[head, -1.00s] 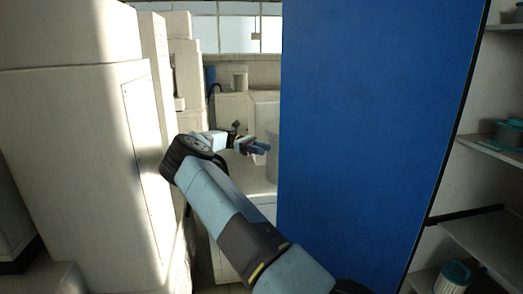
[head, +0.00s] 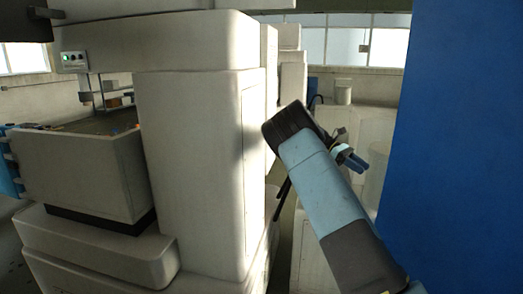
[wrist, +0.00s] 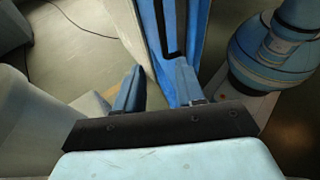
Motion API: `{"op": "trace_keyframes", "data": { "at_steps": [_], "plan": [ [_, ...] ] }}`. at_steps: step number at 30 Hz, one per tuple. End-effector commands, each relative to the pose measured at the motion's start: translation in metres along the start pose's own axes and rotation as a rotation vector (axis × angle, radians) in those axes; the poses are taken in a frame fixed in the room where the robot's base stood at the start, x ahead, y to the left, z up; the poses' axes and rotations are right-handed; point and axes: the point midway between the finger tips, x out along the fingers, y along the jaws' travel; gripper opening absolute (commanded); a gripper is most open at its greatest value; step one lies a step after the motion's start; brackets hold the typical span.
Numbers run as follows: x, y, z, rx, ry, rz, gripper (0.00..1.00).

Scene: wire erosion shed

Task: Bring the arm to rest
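My arm reaches up from the lower right in the head view, bends at a dark elbow, and its far end is partly hidden behind the forearm. My gripper (head: 352,160) is small there, in front of pale cabinets and left of the blue panel. In the wrist view my gripper (wrist: 158,66) has its two blue fingers apart with nothing held between them. A tall blue surface rises close behind the right finger in that view.
A large cream machine (head: 190,120) with an open work tank (head: 85,165) fills the left. A blue panel (head: 465,150) stands close on the right. A narrow gap runs between machine and arm. A dark cable (wrist: 80,20) lies on the floor.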

Motion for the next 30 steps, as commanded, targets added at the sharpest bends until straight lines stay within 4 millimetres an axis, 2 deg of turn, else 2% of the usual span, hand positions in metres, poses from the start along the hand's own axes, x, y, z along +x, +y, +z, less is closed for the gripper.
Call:
{"op": "trace_keyframes", "data": {
  "at_steps": [1, 14, 23, 30],
  "plan": [
    [0.004, -0.004, 0.008, 0.004, 0.049, 0.002, 0.38],
    [0.032, -0.047, 0.048, 0.102, 0.435, -0.039, 0.38],
    [0.041, -0.093, 0.076, 0.189, 0.691, -0.088, 0.38],
    [0.045, -0.137, 0.1, 0.264, 0.881, -0.133, 0.38]
  ]
}}
